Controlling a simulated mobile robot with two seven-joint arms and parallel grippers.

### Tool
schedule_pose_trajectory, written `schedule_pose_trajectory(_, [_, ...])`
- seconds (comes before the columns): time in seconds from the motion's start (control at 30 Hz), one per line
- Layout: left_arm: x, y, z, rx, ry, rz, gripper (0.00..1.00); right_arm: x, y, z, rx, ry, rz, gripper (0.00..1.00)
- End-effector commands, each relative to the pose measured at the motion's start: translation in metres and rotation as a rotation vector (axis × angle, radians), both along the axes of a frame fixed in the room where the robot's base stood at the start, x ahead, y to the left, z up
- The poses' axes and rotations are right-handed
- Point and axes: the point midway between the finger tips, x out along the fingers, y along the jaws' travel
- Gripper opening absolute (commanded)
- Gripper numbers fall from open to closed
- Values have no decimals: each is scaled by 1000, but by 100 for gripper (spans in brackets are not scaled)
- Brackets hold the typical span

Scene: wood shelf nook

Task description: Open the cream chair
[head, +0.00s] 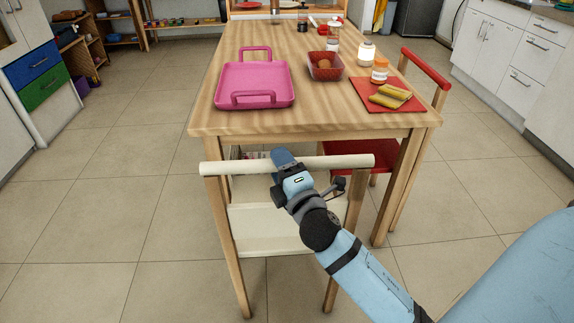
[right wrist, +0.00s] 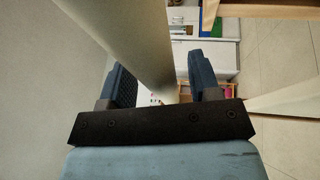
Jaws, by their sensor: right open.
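The cream chair (head: 262,228) stands at the near end of the wooden table, its seat partly under the tabletop. Its cream top rail (head: 232,168) runs across the front of the table, on wooden legs. My right gripper (head: 284,162) is at the middle of this rail, reaching over it from the lower right. In the right wrist view, the rail (right wrist: 132,38) passes between the two fingers of my open right gripper (right wrist: 158,65). A gap shows between the rail and the right finger; contact with the left finger is unclear. My left gripper is out of view.
The wooden table (head: 210,120) carries a pink tray (head: 253,82), a red basket (head: 325,66), jars and a red board (head: 384,106) with yellow food. A red chair (head: 428,70) stands at its right side. The tiled floor in front and left is clear.

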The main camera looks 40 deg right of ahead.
Motion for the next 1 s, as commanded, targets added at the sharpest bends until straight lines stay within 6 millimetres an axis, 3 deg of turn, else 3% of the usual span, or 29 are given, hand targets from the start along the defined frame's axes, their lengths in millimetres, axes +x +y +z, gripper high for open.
schedule_pose_trajectory(0.17, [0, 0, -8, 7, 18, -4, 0, -20, 3, -6, 1, 2, 0, 57])
schedule_pose_trajectory(0.6, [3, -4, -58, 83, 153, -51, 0, -111, 17, -26, 3, 4, -1, 57])
schedule_pose_trajectory(0.8, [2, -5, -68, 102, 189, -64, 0, -129, 20, -26, 2, 2, 0, 57])
schedule_pose_trajectory(1.0, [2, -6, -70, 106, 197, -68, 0, -134, 20, -25, 0, 1, 1, 57])
